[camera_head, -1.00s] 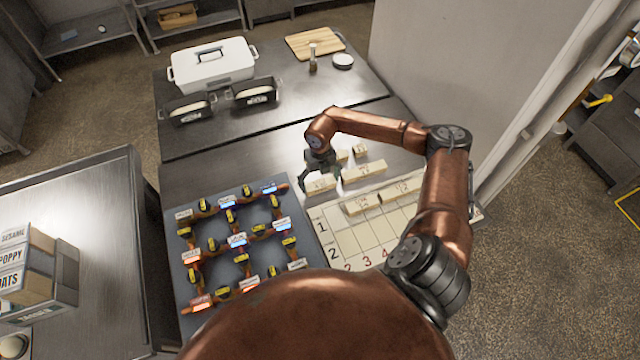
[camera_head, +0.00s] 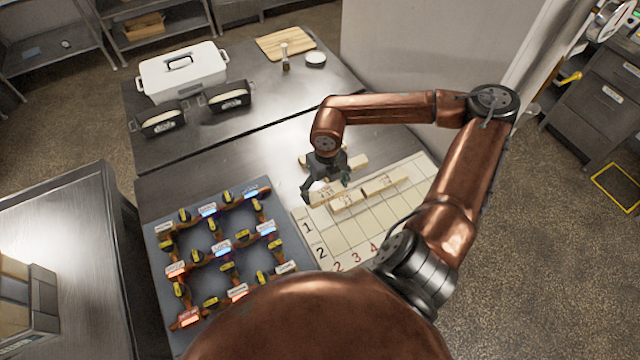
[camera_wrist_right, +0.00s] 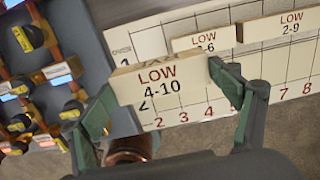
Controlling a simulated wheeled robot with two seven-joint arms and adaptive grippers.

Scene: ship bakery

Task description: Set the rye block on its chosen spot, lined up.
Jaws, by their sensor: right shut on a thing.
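My right gripper (camera_head: 325,184) is shut on a pale block (camera_head: 326,195) at the table's middle. In the right wrist view the held block (camera_wrist_right: 158,82) reads "LOW 4-10" and sits between the two fingers; the word on its edge is too unclear to confirm as rye. Two other pale blocks lie on the board, a shorter one (camera_wrist_right: 204,38) ending in "6" and a longer one (camera_wrist_right: 277,24) reading "LOW 2-9". My left gripper is out of view.
A grey panel (camera_head: 181,325) with lit labels and several yellow-capped parts lies left of the board. More pale blocks (camera_head: 356,162) lie behind my gripper. A white lidded container (camera_head: 182,72), two dark loaf tins and a cutting board (camera_head: 286,43) stand farther back.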

